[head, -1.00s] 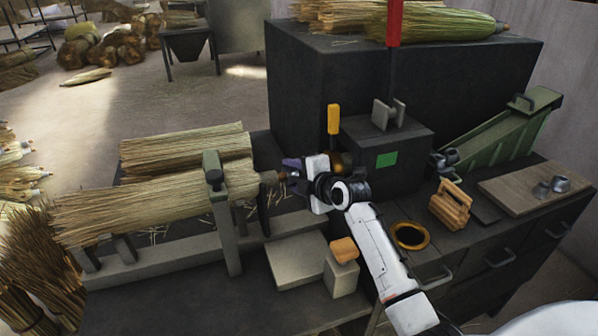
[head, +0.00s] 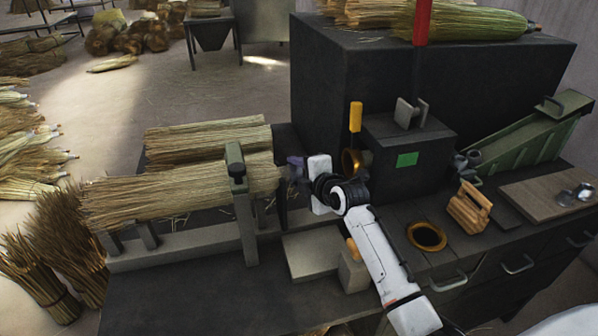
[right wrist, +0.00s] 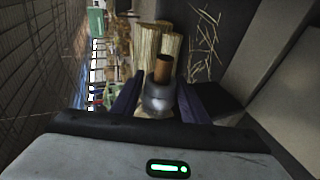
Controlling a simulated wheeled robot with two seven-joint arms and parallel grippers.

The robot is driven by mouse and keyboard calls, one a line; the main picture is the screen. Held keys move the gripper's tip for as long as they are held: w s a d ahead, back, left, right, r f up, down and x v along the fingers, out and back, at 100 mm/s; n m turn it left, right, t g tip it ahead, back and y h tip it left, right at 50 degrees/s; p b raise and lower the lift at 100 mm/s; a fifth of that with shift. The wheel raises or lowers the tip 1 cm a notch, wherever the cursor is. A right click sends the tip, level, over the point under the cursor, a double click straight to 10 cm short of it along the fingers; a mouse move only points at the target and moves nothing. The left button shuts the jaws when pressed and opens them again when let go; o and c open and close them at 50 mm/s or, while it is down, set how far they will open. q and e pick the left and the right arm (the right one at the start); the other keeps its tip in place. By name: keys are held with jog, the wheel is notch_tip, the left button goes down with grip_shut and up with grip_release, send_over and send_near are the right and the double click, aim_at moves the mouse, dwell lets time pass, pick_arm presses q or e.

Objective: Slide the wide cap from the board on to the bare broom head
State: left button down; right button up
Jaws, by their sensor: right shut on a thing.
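In the right wrist view my right gripper (right wrist: 160,98) is shut on a rounded grey metal cap (right wrist: 158,97). A brown stub (right wrist: 163,68) of the broom head shows straight beyond the cap, close to it; I cannot tell whether they touch. In the head view the straw broom head (head: 170,196) lies level in the clamp (head: 237,170). My right gripper (head: 294,168) is at its right end, and the stub and the held cap are hidden there. The board (head: 535,190) at the right carries small grey caps (head: 583,190). My left gripper is not in view.
A second straw bundle (head: 205,143) lies behind the clamped one. A dark machine box (head: 405,160) with a green patch stands behind my right arm. A wooden block (head: 470,208) and a brass ring (head: 427,236) are on the bench at the right.

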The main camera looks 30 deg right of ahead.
jog(key=shift+a, duration=0.1)
jog(key=o, duration=1.1)
jog(key=shift+c, duration=0.2)
jog(key=v, duration=1)
jog(key=s+a+f+m+g, duration=0.4)
jog(key=s+a+f+m, duration=0.15)
jog(key=s+f, duration=0.5)
jog(key=s+a+f+m+g, duration=0.25)
jog(key=s+m, duration=0.25)
jog(key=s, duration=0.6)
jog(key=s+a+f+m+g, duration=0.25)
jog(key=s+m+g, duration=0.2)
jog(key=s, duration=0.75)
jog(key=w+a+f+t+y, duration=0.2)
jog(key=w+a+f+t, duration=0.2)
jog(key=f, duration=0.7)
jog(key=shift+w+a+t+y, duration=0.3)
jog(key=shift+a+t, duration=0.35)
jog(key=shift+t, duration=0.35)
